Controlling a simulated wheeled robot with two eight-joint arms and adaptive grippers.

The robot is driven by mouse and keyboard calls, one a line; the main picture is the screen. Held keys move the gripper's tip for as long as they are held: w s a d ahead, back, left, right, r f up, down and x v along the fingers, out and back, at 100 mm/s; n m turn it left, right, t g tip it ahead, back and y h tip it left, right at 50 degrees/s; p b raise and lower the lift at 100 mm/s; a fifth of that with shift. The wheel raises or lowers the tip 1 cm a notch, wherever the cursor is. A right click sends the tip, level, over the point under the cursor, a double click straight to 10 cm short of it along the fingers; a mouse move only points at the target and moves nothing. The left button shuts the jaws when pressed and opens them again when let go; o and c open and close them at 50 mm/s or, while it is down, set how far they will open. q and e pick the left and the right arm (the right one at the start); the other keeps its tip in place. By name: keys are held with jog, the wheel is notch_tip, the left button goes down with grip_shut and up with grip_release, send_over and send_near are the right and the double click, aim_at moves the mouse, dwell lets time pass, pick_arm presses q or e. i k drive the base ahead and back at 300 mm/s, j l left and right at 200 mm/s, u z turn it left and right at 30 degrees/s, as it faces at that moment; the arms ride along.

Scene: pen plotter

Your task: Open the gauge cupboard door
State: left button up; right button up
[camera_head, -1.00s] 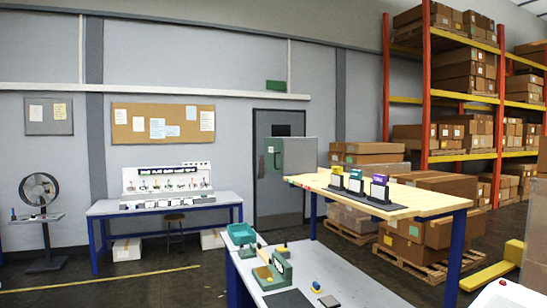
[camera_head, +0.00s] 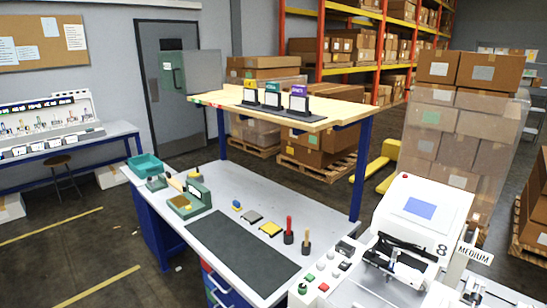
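A wall cupboard that looks like the gauge cupboard hangs beside the grey door at the back left. Its narrow green face (camera_head: 172,76) carries a small white label and a dark mark that may be a handle. Its broad grey side panel (camera_head: 204,72) faces me. I see no opening, but it is too small to tell for certain whether the door is shut. Neither my left nor my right gripper is in view.
A workbench (camera_head: 300,197) with a dark mat and tools stands ahead, below a wooden shelf (camera_head: 340,114) with three signs. A white machine (camera_head: 420,215) stands at right front. A stool (camera_head: 58,163) stands by the left bench.

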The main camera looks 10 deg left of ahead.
aim_at(170, 63)
jog(key=i+j, duration=0.15)
jog(key=j, duration=0.2)
jog(key=i+j+z, duration=0.1)
jog(key=j, duration=0.3)
jog(key=i+j, duration=0.2)
jog(key=j, duration=0.2)
jog(key=i+j+z, duration=0.1)
jog(key=j, duration=0.25)
jog(key=i+j, duration=0.2)
jog(key=j, duration=0.2)
jog(key=i+j+z, duration=0.1)
jog(key=j, duration=0.3)
jog(key=i+j, duration=0.15)
jog(key=j, duration=0.25)
jog(key=i+j+z, duration=0.1)
jog(key=j, duration=0.3)
